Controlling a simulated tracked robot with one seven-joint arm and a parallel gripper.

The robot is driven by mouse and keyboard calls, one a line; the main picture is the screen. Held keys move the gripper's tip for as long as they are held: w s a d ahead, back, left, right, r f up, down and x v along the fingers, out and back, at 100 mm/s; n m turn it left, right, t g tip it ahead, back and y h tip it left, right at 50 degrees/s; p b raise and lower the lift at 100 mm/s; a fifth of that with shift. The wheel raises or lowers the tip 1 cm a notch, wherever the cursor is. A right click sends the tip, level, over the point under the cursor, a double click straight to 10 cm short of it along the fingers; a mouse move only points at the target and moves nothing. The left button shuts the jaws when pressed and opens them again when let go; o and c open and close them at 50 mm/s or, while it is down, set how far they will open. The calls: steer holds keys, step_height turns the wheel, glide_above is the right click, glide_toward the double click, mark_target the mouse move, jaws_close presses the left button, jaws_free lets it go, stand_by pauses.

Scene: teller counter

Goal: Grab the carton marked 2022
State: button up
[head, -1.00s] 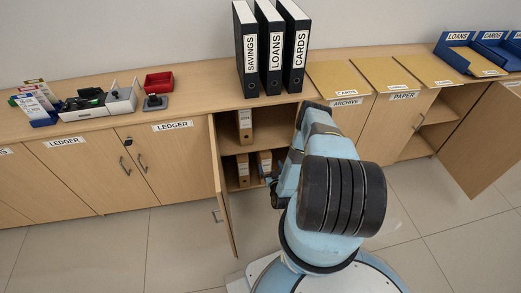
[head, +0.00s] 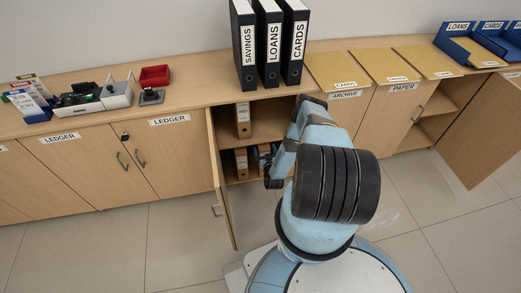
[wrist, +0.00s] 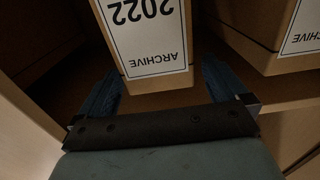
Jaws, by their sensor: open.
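The carton marked 2022 (wrist: 147,40) is brown with a white label reading 2022 and ARCHIVE, upside down in the wrist view. My gripper (wrist: 160,75) is open, with one blue finger on each side of the carton's near end. I cannot tell whether the fingers touch it. In the head view my arm reaches into the open cupboard, and my gripper is mostly hidden there. A carton (head: 263,152) on the lower shelf shows beside my arm, but its label is too small to read.
Another archive carton (wrist: 270,35) stands close on the right in the wrist view. In the head view cartons stand on the upper shelf (head: 243,120) and lower shelf (head: 241,163). The open cupboard door (head: 221,180) stands left of my arm. Black binders (head: 269,45) stand on the counter above.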

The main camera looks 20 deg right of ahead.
steer(key=shift+x, duration=2.35)
steer(key=shift+f, duration=0.1)
steer(key=shift+c, duration=0.2)
jaws_close()
